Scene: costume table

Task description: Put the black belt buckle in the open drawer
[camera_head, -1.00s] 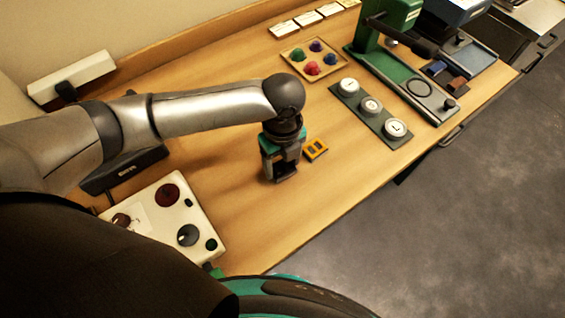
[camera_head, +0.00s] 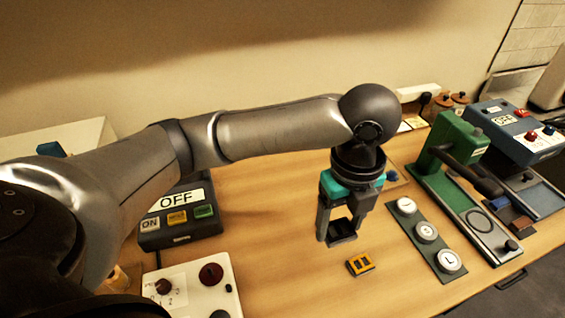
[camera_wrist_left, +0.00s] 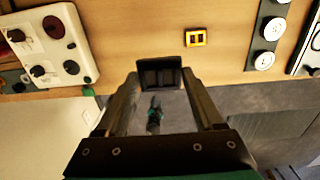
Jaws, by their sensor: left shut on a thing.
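My left gripper (camera_head: 340,236) is shut on the black belt buckle (camera_head: 343,230), a small dark frame-shaped piece. It holds the buckle above the table, behind and left of a yellow buckle (camera_head: 360,264) in the head view. In the left wrist view, the black buckle (camera_wrist_left: 159,74) sits upright between the fingertips (camera_wrist_left: 160,84), with the table's front edge and grey floor behind it. I cannot make out an open drawer in either view. My right gripper is not recognisable in these views.
A dial panel (camera_head: 190,290) and an ON/OFF box (camera_head: 180,212) stand left. A strip with white round badges (camera_head: 427,231) and a green press (camera_head: 450,165) stand right. A handle (camera_head: 511,281) shows on the table's front. Bare tabletop (camera_head: 275,235) lies left of the gripper.

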